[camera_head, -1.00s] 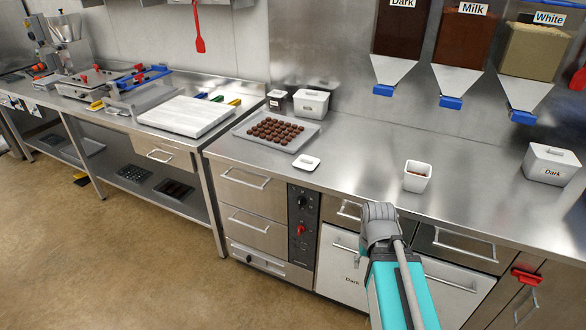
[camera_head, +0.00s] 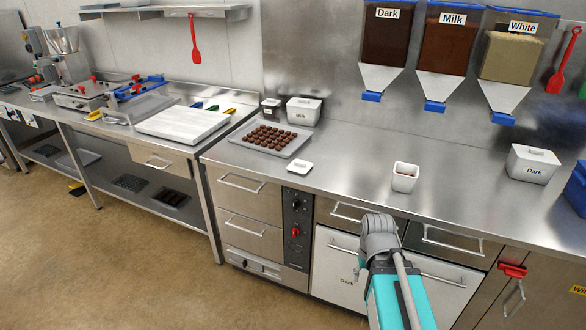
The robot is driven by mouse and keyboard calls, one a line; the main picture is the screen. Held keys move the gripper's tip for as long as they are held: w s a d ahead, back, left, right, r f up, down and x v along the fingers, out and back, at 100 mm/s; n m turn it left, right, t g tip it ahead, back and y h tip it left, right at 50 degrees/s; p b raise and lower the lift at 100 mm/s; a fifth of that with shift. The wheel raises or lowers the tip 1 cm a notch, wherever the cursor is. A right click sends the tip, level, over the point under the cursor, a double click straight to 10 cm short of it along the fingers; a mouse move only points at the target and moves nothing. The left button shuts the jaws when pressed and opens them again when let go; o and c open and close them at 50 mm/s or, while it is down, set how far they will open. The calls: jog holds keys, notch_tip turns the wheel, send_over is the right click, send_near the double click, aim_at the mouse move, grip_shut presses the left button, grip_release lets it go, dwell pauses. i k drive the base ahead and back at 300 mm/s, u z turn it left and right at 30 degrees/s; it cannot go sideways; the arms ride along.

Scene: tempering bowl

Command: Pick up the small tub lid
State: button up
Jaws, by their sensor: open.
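A small white lid (camera_head: 299,167) with a raised handle lies on the steel counter, just right of the front corner of the chocolate tray. A small open white tub (camera_head: 405,177) stands farther right on the counter, close to its front edge; the lid and tub are well apart. My arm rises from the bottom of the picture in front of the counter, below the tub. The jaws of my gripper cannot be made out in this view.
A white "Dark" tub (camera_head: 532,164) stands at right. Dispensers (camera_head: 447,45) hang above. The counter between lid and small tub is clear.

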aim_at(299, 166)
jog(key=z, duration=0.1)
jog(key=i, duration=0.9)
jog(key=u, duration=0.05)
